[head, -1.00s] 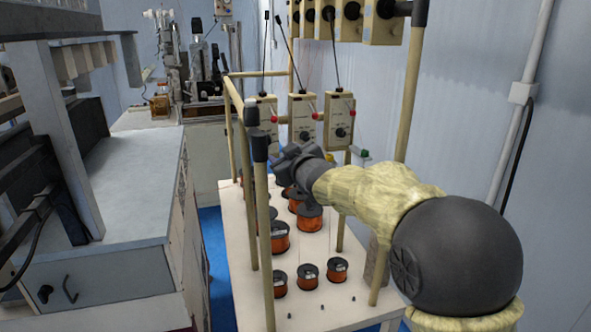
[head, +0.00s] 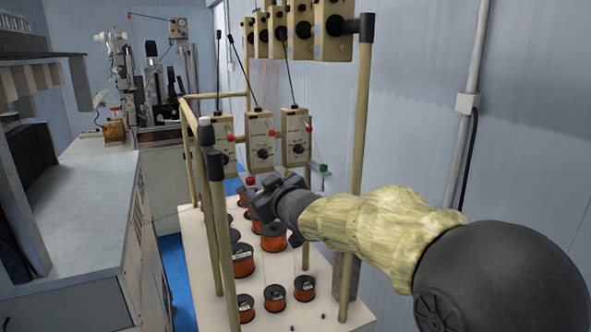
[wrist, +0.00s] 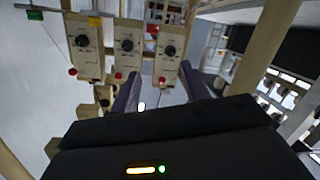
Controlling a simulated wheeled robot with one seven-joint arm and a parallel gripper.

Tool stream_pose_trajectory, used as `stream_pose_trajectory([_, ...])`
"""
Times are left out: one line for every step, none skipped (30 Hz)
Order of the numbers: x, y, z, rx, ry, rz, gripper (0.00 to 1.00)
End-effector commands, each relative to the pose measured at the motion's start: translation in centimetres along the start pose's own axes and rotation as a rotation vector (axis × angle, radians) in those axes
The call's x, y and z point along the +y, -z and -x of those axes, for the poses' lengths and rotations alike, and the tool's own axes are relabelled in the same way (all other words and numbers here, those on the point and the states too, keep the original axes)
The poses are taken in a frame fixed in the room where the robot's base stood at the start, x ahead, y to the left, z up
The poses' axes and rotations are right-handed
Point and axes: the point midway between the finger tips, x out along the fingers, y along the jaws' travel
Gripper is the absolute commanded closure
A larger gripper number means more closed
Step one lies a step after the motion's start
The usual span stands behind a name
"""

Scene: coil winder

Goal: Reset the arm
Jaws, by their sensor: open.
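My arm reaches in from the right of the head view, wrapped in a yellowish cover with a dark round joint. My gripper (head: 262,196) is at its end, over the spool table (head: 205,262) and below the control boxes. In the wrist view, my gripper (wrist: 172,95) shows two dark fingers spread apart, with nothing between them. The three tensioner boxes (head: 262,140) hang in a row on the yellow frame (head: 218,235). They also show in the wrist view (wrist: 126,45). Orange wire spools (head: 243,262) stand on the table, some partly hidden behind my gripper.
A long grey-white bench (head: 90,205) runs along the left. Machines (head: 150,95) stand at the back. Yellow posts (head: 356,160) rise close to my arm, and a wall pipe (head: 470,110) is at right. A strip of blue floor (head: 175,270) separates bench and table.

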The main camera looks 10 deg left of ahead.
Motion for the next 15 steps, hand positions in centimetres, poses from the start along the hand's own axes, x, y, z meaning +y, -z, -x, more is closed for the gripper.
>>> stream_pose_trajectory([0.9,-2.0,0.7,-0.054,-0.019,-0.023,0.54])
stream_pose_trajectory([1.4,-3.4,1.3,-0.093,-0.031,-0.039,0.54])
stream_pose_trajectory([2.1,-5.3,2.1,-0.148,-0.048,-0.064,0.54])
stream_pose_trajectory([2.6,-6.8,2.9,-0.192,-0.061,-0.084,0.54])
stream_pose_trajectory([3.0,-8.4,3.7,-0.237,-0.074,-0.106,0.54])
stream_pose_trajectory([3.5,-10.6,4.9,-0.3,-0.091,-0.136,0.54])
stream_pose_trajectory([3.8,-12.2,5.9,-0.346,-0.104,-0.159,0.54])
stream_pose_trajectory([4.1,-13.7,6.9,-0.391,-0.116,-0.183,0.54])
stream_pose_trajectory([4.4,-15.7,8.3,-0.452,-0.131,-0.215,0.54])
stream_pose_trajectory([4.5,-17.2,9.5,-0.496,-0.142,-0.24,0.54])
stream_pose_trajectory([4.6,-18.6,10.7,-0.541,-0.154,-0.265,0.54])
stream_pose_trajectory([4.5,-20.4,12.3,-0.601,-0.167,-0.3,0.54])
stream_pose_trajectory([4.5,-21.8,13.6,-0.646,-0.178,-0.328,0.54])
stream_pose_trajectory([4.3,-23.1,14.9,-0.69,-0.186,-0.355,0.54])
stream_pose_trajectory([4.1,-24.8,16.7,-0.749,-0.199,-0.394,0.54])
